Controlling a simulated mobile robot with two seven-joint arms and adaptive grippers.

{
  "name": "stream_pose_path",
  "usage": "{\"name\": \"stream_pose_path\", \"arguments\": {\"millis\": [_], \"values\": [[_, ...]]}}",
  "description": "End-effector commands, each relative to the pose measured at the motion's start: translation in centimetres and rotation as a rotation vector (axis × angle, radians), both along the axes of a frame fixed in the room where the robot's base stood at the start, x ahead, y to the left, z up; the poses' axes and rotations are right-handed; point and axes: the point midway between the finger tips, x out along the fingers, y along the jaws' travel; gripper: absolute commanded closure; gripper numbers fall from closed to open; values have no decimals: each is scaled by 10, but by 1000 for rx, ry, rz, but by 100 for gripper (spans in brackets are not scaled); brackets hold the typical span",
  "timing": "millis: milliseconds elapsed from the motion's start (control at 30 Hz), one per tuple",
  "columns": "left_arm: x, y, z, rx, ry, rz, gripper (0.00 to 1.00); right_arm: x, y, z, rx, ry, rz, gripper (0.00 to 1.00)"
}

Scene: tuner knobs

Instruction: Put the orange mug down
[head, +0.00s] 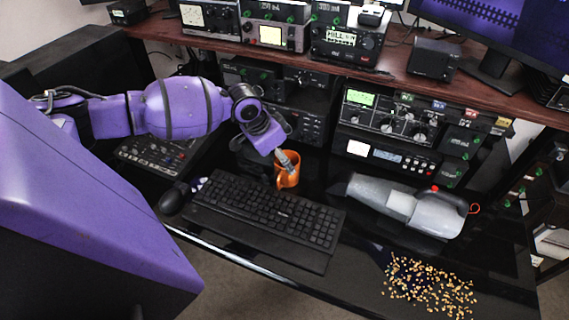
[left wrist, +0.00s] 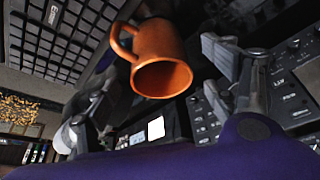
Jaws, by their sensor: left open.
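The orange mug (head: 288,178) stands, seemingly upright, on the black desk just behind the keyboard, its handle toward the left front. My left gripper (head: 285,161) is over the mug's rim, reaching in from above and behind. In the left wrist view the mug (left wrist: 172,48) shows its open mouth, with one finger to each side. The fingers are apart and open, with a gap visible between the mug and the right-hand finger. Whether the left-hand finger touches the mug I cannot tell. The mug's base is hidden in the left wrist view. My right gripper is not in view.
A black keyboard (head: 265,212) lies in front of the mug, with a mouse (head: 173,198) to its left. A grey handheld vacuum (head: 405,206) lies to the right, near scattered tan bits (head: 430,287). Radio units (head: 390,117) stand behind under a wooden shelf (head: 300,55).

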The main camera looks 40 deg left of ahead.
Motion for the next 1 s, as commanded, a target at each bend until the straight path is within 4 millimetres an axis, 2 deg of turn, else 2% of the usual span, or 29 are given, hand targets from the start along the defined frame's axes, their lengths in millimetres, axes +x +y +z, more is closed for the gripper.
{"name": "stream_pose_path", "arguments": {"millis": [33, 100, 333, 500, 1000], "values": [[-4, 2, 14, 4, -4, -2, 22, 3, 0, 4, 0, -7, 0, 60], [-9, 5, 27, 2, -4, 0, 22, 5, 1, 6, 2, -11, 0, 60], [-22, 9, 57, 2, -1, 0, 22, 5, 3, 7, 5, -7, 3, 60], [-24, 10, 63, 0, 1, 0, 22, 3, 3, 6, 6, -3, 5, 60], [-24, 9, 63, -1, 0, 0, 22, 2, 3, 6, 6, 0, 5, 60]]}}
